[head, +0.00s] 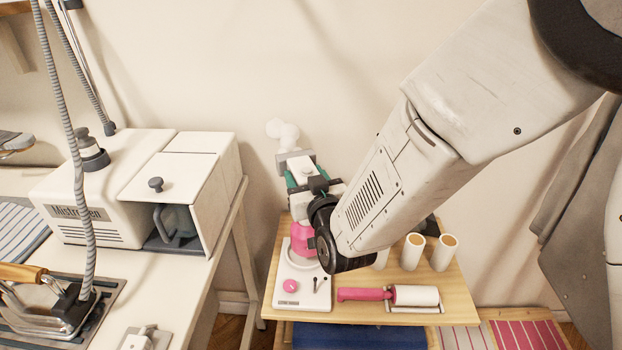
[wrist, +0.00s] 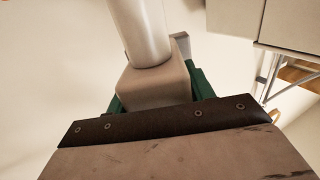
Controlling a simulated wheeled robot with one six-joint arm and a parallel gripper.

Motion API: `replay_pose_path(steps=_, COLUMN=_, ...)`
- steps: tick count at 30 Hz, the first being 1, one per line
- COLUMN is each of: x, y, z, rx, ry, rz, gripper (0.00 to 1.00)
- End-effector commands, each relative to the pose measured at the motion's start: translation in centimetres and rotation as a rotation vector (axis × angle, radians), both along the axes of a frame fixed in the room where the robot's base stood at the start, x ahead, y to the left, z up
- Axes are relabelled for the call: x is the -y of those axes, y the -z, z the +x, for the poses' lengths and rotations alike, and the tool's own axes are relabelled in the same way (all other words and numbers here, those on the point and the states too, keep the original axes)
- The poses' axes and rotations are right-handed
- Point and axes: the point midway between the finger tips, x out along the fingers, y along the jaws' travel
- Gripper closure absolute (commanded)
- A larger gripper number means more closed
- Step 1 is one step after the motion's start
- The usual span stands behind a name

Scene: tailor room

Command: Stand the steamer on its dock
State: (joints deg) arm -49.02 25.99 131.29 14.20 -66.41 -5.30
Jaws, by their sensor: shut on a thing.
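The steamer is upright, with a pink lower body (head: 302,238) and a pale upper part. Its pink part is just above or on the dock (head: 290,298), a white base with a pink knob on the small wooden table; I cannot tell if they touch. My gripper (head: 302,180), with green fingers, is shut on the steamer's pale upper part. In the wrist view, a pale block and tube of the steamer (wrist: 140,30) stand between the green fingers (wrist: 195,85). My arm hides the steamer's right side and part of the dock's back.
A pink-handled lint roller (head: 415,295) lies on a stand right of the dock. Pale rolls (head: 443,253) stand behind it. The steam station (head: 85,215) and an iron (head: 60,310) are on the left table. A blue thing (head: 355,337) shows below the small table.

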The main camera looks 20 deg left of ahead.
Motion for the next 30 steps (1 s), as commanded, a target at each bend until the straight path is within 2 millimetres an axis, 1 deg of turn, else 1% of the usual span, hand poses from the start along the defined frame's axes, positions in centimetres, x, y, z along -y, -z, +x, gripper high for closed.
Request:
replay_pose_path(steps=4, x=-0.5, y=-0.1, z=0.5, rx=0.003, ry=0.003, rz=0.004, gripper=1.0)
replay_pose_path(steps=15, x=-0.9, y=3.3, z=0.2, rx=0.002, ry=-0.002, rz=0.002, gripper=1.0)
replay_pose_path(steps=27, x=-0.7, y=3.6, z=0.3, rx=0.004, ry=0.0, rz=0.003, gripper=1.0)
replay_pose_path(steps=28, x=-0.7, y=3.8, z=0.3, rx=0.0, ry=0.0, rz=0.0, gripper=0.42)
replay_pose_path(steps=30, x=-0.6, y=3.8, z=0.3, rx=0.0, ry=0.0, rz=0.0, gripper=0.25)
